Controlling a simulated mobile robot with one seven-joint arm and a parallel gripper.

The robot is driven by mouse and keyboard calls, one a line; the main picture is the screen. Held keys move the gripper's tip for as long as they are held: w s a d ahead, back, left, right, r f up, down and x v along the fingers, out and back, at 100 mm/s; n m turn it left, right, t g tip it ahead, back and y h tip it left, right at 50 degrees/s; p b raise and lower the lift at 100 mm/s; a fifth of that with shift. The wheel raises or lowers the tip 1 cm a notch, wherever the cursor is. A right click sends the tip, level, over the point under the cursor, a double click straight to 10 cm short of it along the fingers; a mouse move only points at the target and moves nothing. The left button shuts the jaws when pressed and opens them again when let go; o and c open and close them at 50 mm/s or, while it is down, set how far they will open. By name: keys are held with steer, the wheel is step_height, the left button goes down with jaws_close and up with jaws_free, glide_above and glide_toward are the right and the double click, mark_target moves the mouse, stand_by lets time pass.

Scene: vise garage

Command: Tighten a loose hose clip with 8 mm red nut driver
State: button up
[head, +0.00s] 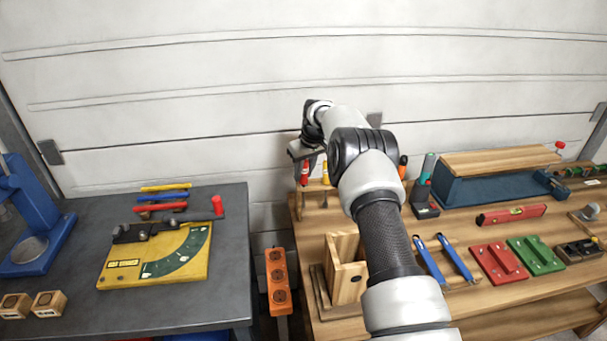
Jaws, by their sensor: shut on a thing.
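My gripper (304,160) is at the back left corner of the wooden bench, above a small wooden tool rack (316,199). It is shut on a red-handled driver (304,174), whose handle shows just below the fingers. Whether the driver's shaft is still in the rack is too small to tell. A yellow handle (325,172) stands close to its right, and an orange-handled tool (402,166) shows on the other side of my arm. I cannot make out a hose clip in this view; my arm hides part of the bench.
The dark left bench (190,310) holds a yellow gauge board (150,272). An orange post (279,280) stands between the benches.

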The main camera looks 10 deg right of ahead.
steer(key=shift+r+p, duration=1.55)
steer(key=shift+r, duration=5.1)
